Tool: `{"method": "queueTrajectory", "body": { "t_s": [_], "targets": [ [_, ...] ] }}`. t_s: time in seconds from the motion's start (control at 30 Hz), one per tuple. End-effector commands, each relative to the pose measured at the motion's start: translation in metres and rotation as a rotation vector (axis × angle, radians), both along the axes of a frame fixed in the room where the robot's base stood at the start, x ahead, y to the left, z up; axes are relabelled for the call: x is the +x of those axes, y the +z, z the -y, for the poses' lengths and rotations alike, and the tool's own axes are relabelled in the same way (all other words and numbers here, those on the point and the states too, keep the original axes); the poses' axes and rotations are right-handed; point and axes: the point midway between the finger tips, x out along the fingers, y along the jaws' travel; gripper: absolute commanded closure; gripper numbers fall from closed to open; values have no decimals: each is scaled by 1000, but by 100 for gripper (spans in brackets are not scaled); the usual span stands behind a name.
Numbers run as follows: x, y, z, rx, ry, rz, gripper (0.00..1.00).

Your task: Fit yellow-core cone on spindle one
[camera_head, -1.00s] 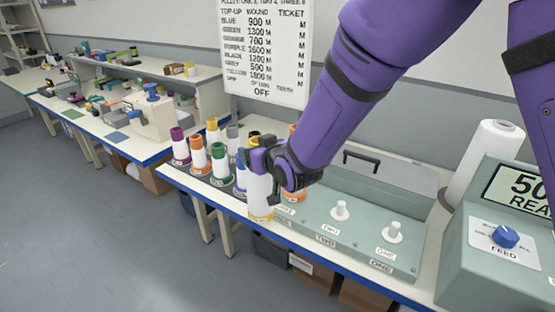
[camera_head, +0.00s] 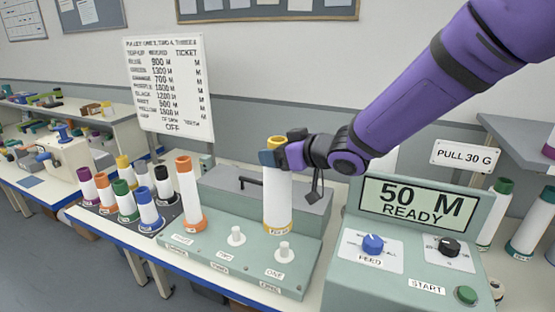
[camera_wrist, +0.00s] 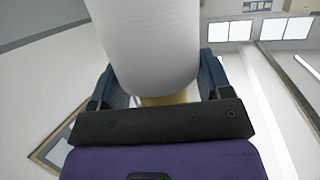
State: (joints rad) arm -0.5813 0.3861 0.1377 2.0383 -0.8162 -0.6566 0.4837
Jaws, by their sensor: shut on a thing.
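My gripper (camera_head: 274,154) is shut around the upper part of the white cone with the yellow core (camera_head: 278,195). The cone is upright, with yellow showing at its top and bottom. In the wrist view the cone (camera_wrist: 155,45) fills the space between the two fingers. Spindle one (camera_head: 284,252) is a bare white peg at the right of the green spindle unit (camera_head: 215,262). The cone's lower end appears just above and slightly left of this peg in the head view, apart from it. Its exact height and depth are hard to tell.
Spindle two (camera_head: 236,236) is bare. An orange-core cone (camera_head: 190,195) stands on the unit's left spindle. Several other cones stand in a dark rack (camera_head: 170,213) farther left. The control box (camera_head: 400,275) reading "50 M READY" stands close on the right.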

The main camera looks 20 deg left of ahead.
Motion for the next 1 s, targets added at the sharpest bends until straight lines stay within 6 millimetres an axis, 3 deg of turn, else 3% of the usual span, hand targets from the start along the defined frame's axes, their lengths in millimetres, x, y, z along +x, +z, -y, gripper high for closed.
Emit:
{"method": "queueTrajectory", "body": {
  "t_s": [0.6,1.0],
  "targets": [
    [0,4,2,0,17,1,45],
    [-1,-26,1,0,17,-1,45]
  ]
}}
